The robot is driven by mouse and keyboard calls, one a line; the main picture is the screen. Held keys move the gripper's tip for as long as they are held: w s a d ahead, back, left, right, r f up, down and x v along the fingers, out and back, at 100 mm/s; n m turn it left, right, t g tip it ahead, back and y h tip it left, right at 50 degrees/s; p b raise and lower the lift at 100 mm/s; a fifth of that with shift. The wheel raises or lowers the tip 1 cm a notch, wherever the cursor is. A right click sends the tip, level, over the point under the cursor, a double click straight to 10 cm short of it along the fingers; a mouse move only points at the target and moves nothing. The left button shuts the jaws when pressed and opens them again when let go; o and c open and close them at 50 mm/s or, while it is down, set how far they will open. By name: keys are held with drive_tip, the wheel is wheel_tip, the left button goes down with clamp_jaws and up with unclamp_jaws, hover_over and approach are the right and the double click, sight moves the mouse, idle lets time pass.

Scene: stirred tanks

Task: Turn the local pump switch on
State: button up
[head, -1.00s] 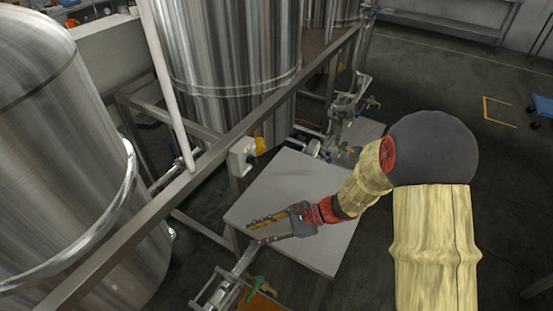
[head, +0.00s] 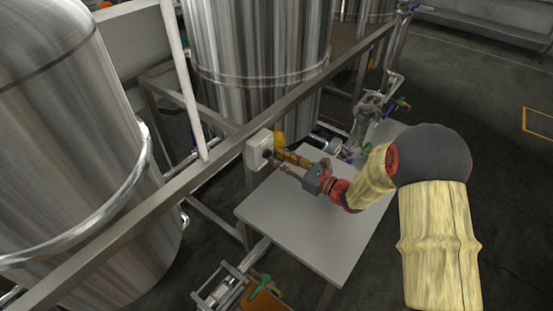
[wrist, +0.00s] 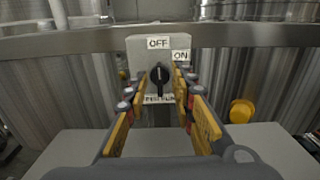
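The local pump switch is a light grey box (head: 256,150) on the metal frame rail. In the wrist view its black rotary knob (wrist: 159,78) faces me, with its bar upright and lined up with the OFF label (wrist: 158,43). The ON label (wrist: 181,56) is up and to the right of the knob. My gripper (head: 277,160) is right in front of the box. In the wrist view the fingers of my gripper (wrist: 157,88) are open, one on each side of the knob, with gaps visible. I cannot tell whether the fingertips touch the box.
A grey table (head: 300,225) lies below my arm. Large steel tanks (head: 65,150) stand at the left and behind the rail (head: 190,178). A yellow round part (wrist: 241,111) is right of the box. Pipework with green-handled valves (head: 262,282) is near the front.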

drive_tip(key=shift+x, duration=0.95)
drive_tip(key=shift+s, duration=0.1)
drive_tip(key=shift+c, duration=1.3)
drive_tip(key=c, duration=0.4)
